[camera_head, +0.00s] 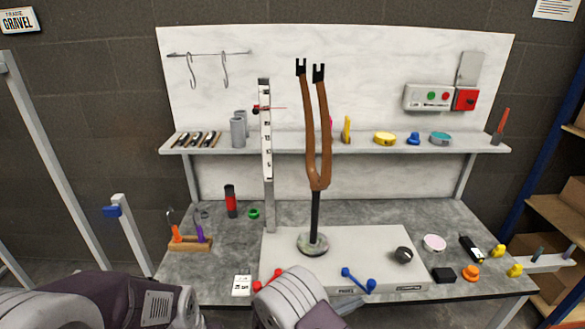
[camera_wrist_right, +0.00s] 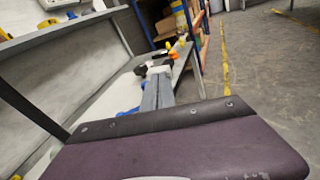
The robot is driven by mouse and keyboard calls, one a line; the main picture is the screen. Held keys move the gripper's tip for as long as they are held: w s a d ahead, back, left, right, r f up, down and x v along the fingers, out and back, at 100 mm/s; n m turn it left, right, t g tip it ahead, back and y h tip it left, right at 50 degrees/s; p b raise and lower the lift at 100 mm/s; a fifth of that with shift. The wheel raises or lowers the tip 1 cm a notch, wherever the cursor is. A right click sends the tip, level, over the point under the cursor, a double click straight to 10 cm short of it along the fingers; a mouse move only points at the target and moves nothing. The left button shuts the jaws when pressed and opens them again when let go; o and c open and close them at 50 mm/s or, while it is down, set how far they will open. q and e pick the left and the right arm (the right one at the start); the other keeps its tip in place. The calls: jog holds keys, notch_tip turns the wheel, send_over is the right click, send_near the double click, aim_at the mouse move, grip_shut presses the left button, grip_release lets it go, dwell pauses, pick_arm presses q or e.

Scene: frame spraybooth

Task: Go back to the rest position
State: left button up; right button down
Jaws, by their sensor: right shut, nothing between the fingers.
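My right gripper (camera_wrist_right: 158,92) shows in the right wrist view, with its two grey fingers shut together and nothing between them. It points along the workbench toward the bench's far end. In the head view, grey and dark purple parts of my arms fill the bottom edge, in front of the bench. My left gripper is not in view. A brown forked frame (camera_head: 318,165) stands upright on a black post with a round base, apart from my arms.
The grey workbench (camera_head: 225,262) carries a pale panel (camera_head: 380,240), a tall white gauge post (camera_head: 266,130) and a wooden tool block (camera_head: 190,244). A blue double-ended piece (camera_head: 358,281) lies near the front edge. A shelf (camera_head: 370,146) runs behind. Open floor (camera_wrist_right: 265,75) lies right in the wrist view.

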jog(key=s+d+r+m+g, duration=0.1)
jog(key=d+r+m+g, duration=0.3)
jog(key=d+r, duration=0.15)
jog(key=s+d+m+g+y, duration=0.3)
jog(key=s+m+y, duration=0.15)
jog(key=s, duration=0.25)
jog(key=s+d+m+g+y, duration=0.35)
jog(key=s+m, duration=0.25)
jog(key=s, duration=0.2)
jog(key=w+a+f+m+t+y, duration=0.1)
jog(key=a+f+m+t+y, duration=0.1)
jog(key=a+m+y, duration=0.3)
jog(key=w+a+f+m+t+y, duration=0.1)
jog(key=a+f+m+t+y, duration=0.15)
jog(key=a, duration=0.35)
notch_tip(320, 180, up, 18)
jog(key=p, duration=1.7)
jog(key=shift+w+a+n, duration=0.2)
jog(key=shift+w+n, duration=0.05)
jog(key=shift+n, duration=0.15)
jog(key=shift+f, duration=0.1)
